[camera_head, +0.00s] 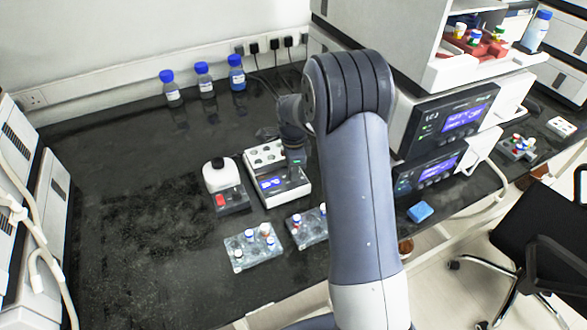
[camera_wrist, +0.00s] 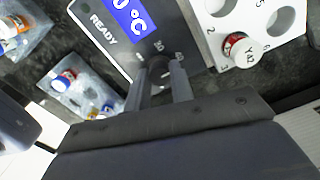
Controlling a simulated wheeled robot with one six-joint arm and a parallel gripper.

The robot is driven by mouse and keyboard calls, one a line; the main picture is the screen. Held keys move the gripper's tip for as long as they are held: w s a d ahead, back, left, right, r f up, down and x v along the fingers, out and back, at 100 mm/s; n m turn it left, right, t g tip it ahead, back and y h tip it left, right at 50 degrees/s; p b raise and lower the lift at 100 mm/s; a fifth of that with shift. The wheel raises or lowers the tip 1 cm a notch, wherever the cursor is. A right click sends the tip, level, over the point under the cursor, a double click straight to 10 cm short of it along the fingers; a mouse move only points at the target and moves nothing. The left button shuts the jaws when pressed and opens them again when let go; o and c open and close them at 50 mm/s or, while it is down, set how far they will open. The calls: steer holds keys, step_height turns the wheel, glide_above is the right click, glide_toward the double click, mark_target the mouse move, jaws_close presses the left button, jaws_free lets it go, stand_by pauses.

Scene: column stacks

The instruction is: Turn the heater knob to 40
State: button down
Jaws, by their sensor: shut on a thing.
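The heater (camera_head: 302,193) is a white block with round wells on top and a blue display on its front panel; it stands on the black bench left of my arm. In the wrist view its panel (camera_wrist: 125,45) shows a blue display ending in "0 °C", the word READY and small scale marks. The heater knob (camera_wrist: 160,72) is a small dark round part between my fingertips. My gripper (camera_wrist: 161,82) is shut on the knob. In the head view my gripper (camera_head: 295,155) is over the panel and hides the knob. The knob's pointer setting is not readable.
A vial with a red and white cap (camera_wrist: 240,48) sits in a heater well. A white device (camera_head: 222,178) stands left of the heater, and clear vial racks (camera_head: 253,250) lie in front. Several blue-capped bottles (camera_head: 204,80) stand behind. Instruments (camera_head: 440,125) stand to the right.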

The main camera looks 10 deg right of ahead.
steer(key=c, duration=1.2)
jaws_free()
steer(key=shift+c, duration=0.2)
step_height(320, 180, up, 11)
steer(key=shift+f, duration=0.2)
step_height(320, 180, down, 11)
steer(key=shift+r, duration=0.2)
